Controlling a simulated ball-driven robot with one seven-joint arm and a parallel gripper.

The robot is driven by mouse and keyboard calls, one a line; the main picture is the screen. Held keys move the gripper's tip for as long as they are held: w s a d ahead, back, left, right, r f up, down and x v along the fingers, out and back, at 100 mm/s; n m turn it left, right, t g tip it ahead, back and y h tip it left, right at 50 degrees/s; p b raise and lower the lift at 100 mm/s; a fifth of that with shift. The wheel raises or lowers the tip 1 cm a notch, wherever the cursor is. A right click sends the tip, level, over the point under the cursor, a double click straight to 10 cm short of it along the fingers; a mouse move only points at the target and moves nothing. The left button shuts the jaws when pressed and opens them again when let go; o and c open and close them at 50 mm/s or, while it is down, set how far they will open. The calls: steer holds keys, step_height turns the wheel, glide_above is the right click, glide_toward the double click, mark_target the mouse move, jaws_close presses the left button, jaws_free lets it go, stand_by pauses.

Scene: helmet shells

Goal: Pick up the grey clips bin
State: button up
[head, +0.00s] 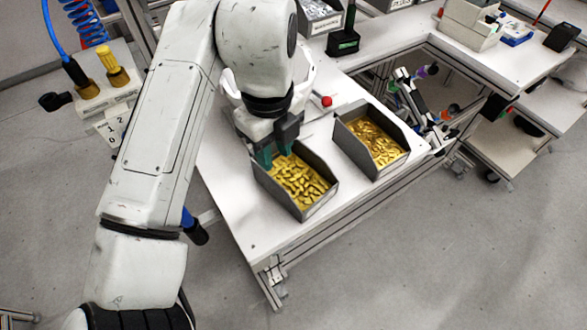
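Two grey open-top bins of gold-yellow clips stand side by side on the white table in the head view. The left grey bin (277,191) is nearer the table's front edge; the right grey bin (352,153) is a short way to its right. My gripper (275,150) points down at the back end of the left bin. Its two dark fingers with green tips are apart, over or at the bin's back rim. I cannot tell whether the tips touch the bin or straddle its wall. My gripper partly hides that end.
The white table (235,205) is clear left of the bins. A red knob (327,101) is behind them. A grey tray (320,15) and a dark green-lit device (344,42) stand at the back. A second white table (500,60) is at right.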

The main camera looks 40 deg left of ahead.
mark_target(269, 175)
steer(key=shift+s+a+r, duration=0.1)
steer(key=shift+s+a, duration=0.35)
steer(key=shift+a, duration=0.1)
steer(key=shift+s+f, duration=0.1)
steer(key=shift+f, duration=0.25)
step_height(269, 175, down, 10)
steer(key=p, duration=0.3)
steer(key=shift+d+r, duration=0.1)
jaws_close()
